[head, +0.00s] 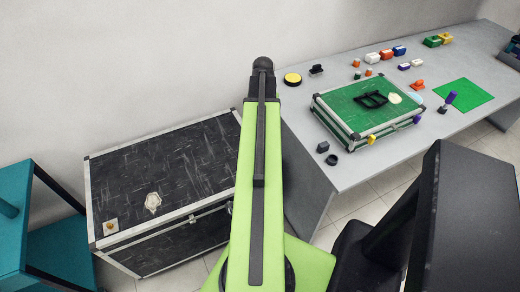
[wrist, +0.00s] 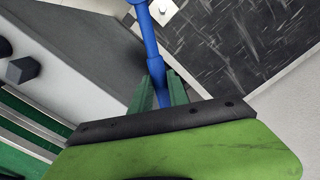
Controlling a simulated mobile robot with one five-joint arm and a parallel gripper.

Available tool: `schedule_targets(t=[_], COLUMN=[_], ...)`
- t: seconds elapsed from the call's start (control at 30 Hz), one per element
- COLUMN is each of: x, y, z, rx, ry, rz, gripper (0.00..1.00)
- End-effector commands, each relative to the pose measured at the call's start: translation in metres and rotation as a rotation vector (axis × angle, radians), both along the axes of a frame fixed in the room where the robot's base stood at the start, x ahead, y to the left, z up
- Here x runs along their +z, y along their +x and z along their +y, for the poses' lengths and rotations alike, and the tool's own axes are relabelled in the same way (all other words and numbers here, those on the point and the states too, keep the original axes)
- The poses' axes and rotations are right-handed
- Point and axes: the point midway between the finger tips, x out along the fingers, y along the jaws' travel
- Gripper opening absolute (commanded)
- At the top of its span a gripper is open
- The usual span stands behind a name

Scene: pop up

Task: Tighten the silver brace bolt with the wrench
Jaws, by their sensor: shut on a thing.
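My gripper (wrist: 159,92) shows in the wrist view, its two green fingers shut on the blue handle of the wrench (wrist: 150,45). The wrench runs up out of the top of the wrist view, so its far end is hidden. A pale square plate with a small dark spot (wrist: 164,9) lies on the black case just right of the wrench there. In the head view a small plate with a fitting (head: 110,227) and a pale hexagonal piece (head: 152,203) sit on the case lid. I cannot tell for sure which is the silver brace bolt. My arm hides the gripper and wrench in the head view.
The black case (head: 185,158) with silver edges stands left of my arm. The grey table (head: 440,125) at the right holds a green-topped case (head: 350,105), a green mat (head: 463,95) and several small parts. A teal structure (head: 45,230) stands at the left.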

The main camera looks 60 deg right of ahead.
Motion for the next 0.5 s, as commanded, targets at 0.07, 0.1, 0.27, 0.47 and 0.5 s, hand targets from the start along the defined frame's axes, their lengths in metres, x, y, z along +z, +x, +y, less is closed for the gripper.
schedule_targets(t=[0.07,0.1,0.27,0.47,0.5], x=[-0.046,-0.055,-0.073,-0.071,-0.07], y=[0.005,0.007,0.01,0.011,0.011], z=[-0.002,-0.003,-0.004,-0.003,-0.003], rx=[-0.072,-0.104,-0.185,-0.203,-0.202], ry=[0.001,0.001,0.002,0.002,0.002], rz=[0.0,0.0,0.001,0.001,0.001], gripper=[0.0,0.0,0.0,0.0,0.0])
